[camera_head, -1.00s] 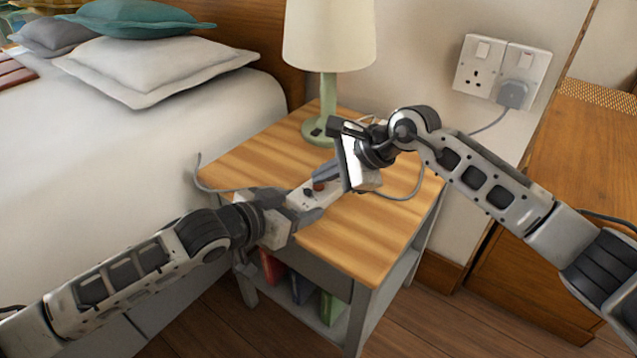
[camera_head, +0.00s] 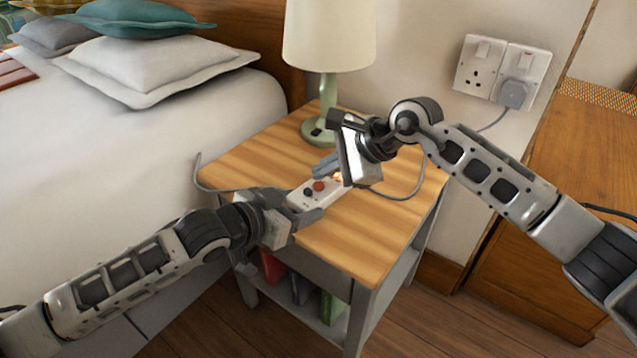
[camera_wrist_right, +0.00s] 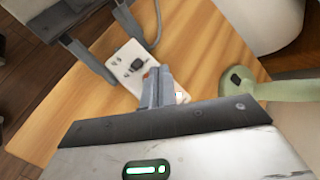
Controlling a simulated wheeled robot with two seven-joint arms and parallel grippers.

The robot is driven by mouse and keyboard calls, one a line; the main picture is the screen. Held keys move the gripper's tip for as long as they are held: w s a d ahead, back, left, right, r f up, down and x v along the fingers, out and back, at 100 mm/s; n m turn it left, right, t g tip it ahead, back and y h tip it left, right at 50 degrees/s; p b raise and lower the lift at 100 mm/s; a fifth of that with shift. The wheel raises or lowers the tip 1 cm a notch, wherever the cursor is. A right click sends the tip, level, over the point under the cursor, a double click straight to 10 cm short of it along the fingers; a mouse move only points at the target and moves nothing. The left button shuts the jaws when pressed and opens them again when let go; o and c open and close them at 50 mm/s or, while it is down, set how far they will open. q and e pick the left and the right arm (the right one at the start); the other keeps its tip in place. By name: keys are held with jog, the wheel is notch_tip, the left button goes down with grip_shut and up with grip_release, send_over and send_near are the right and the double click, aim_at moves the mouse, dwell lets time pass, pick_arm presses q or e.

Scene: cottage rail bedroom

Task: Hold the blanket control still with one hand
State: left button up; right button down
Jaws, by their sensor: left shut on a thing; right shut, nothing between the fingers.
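The blanket control (camera_head: 328,191) is a white handset with a red button and a dark button on its face. It is at the bedside table top, and I cannot tell if it touches the wood. My left gripper (camera_head: 298,203) is shut on it, one finger along each side. The control also shows in the right wrist view (camera_wrist_right: 127,62), between the left gripper's fingers (camera_wrist_right: 113,42). My right gripper (camera_head: 326,165) is shut and empty, its fingertips close over the control's far part. In the wrist view its fingers (camera_wrist_right: 157,88) hide part of the control; contact is unclear.
A green lamp (camera_head: 329,95) stands at the back of the wooden bedside table (camera_head: 365,240). Grey cable runs on the tabletop. The bed (camera_head: 130,165) is at left, a wall socket (camera_head: 502,72) at right. The table's front right is bare.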

aim_at(325, 189)
jog(key=shift+r, duration=0.15)
notch_tip(325, 189, up, 5)
jog(key=shift+f, duration=0.1)
dwell(0.6)
dwell(0.5)
pick_arm(q)
jog(key=o, duration=1.1)
jog(key=shift+o, duration=0.2)
jog(key=shift+s, duration=0.1)
